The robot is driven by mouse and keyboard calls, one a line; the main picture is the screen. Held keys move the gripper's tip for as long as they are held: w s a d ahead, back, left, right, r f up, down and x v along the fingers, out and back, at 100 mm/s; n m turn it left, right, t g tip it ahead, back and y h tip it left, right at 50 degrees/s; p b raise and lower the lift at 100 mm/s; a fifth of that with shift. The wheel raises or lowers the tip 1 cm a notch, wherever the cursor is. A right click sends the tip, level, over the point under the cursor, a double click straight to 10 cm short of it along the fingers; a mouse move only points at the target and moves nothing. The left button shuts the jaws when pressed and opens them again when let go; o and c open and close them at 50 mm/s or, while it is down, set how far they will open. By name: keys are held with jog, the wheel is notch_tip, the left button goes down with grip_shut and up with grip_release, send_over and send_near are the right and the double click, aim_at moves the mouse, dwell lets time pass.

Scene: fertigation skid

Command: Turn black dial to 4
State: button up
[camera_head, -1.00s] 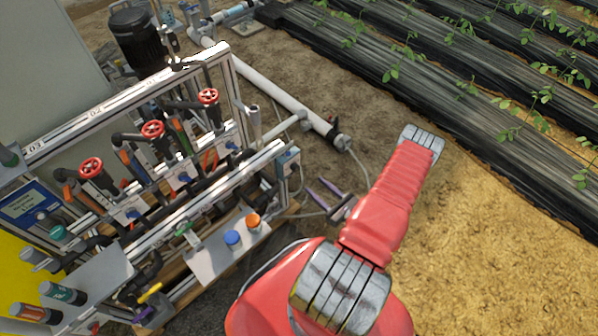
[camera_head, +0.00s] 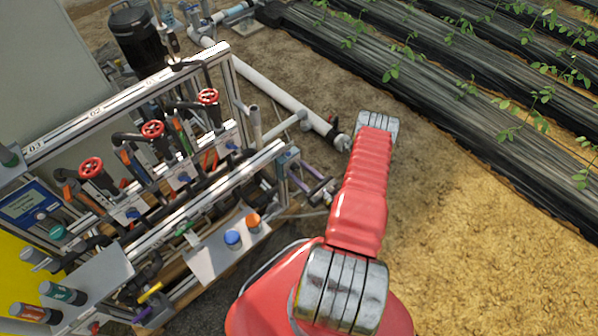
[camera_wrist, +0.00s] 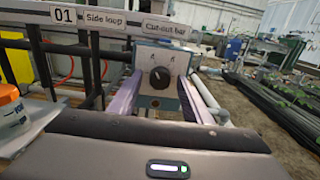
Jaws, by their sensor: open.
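The black dial (camera_wrist: 159,77) is round with a light pointer mark and sits on a pale grey-blue box (camera_wrist: 152,58) under a label reading "Cut-out bar". The marks around the dial are too small to read. In the wrist view my gripper (camera_wrist: 158,100) is open, with one purple finger to the left and one to the right of the box. I cannot tell whether the fingers touch it. In the head view my gripper (camera_head: 310,180) is at the right end of the skid, and the box (camera_head: 291,162) is partly visible; the dial face is hidden there.
The metal frame carries several red handwheels (camera_head: 152,129). A tray with a blue cap (camera_head: 232,238) and an orange cap (camera_head: 253,222) stands below. An orange-topped tub (camera_wrist: 10,108) is close at left. A white pipe (camera_head: 275,90) runs behind; open soil lies right.

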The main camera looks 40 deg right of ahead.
jog(key=shift+w, duration=0.15)
jog(key=c, duration=1.1)
